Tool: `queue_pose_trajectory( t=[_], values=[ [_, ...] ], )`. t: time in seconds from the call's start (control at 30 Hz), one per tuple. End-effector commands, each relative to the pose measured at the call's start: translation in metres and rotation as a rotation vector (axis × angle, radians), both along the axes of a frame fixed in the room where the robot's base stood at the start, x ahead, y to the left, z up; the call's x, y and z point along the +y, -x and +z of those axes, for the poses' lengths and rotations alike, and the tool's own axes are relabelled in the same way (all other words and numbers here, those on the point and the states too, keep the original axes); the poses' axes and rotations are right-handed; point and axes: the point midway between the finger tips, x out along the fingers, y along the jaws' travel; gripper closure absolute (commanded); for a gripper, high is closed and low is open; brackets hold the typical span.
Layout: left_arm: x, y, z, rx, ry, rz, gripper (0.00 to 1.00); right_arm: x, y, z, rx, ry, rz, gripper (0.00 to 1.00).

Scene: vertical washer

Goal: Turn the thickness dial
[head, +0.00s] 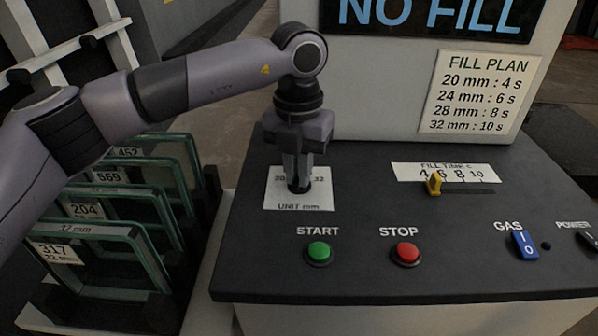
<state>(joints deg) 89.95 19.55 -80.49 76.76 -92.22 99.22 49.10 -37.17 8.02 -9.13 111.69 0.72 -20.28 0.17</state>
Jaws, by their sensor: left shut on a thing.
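The thickness dial (298,187) sits on the white plate (284,203) marked "UNIT mm" at the left of the dark console top. Only a small dark part of the dial shows under my fingers. My left gripper (298,182) points straight down over the plate and is shut on the dial. The gripper hides most of the scale; a "32" shows at its right, and part of a number shows at its left. The dial's pointer is hidden, so its setting cannot be told. My right gripper is not in view.
The console top (350,210) holds a green START button (319,252), a red STOP button (406,252), a yellow fill-time slider (434,184) and a blue GAS switch (524,245). A fill plan sign (476,92) is behind. Labelled glass panes (95,255) stand in a rack at left.

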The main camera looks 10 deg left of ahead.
Motion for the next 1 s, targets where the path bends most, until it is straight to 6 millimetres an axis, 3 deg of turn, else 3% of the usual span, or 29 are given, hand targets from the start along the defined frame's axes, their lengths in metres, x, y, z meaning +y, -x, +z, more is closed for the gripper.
queue_pose_trajectory(
  t=[0.5, 1.0],
  values=[
    [0.0025, -0.0013, 0.0012, -0.001, 0.000, -0.465, 1.00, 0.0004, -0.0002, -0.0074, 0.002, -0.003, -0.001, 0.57],
    [0.0031, -0.0021, 0.0016, -0.002, -0.001, -0.702, 1.00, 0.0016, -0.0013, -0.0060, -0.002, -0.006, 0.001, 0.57]
  ],
)
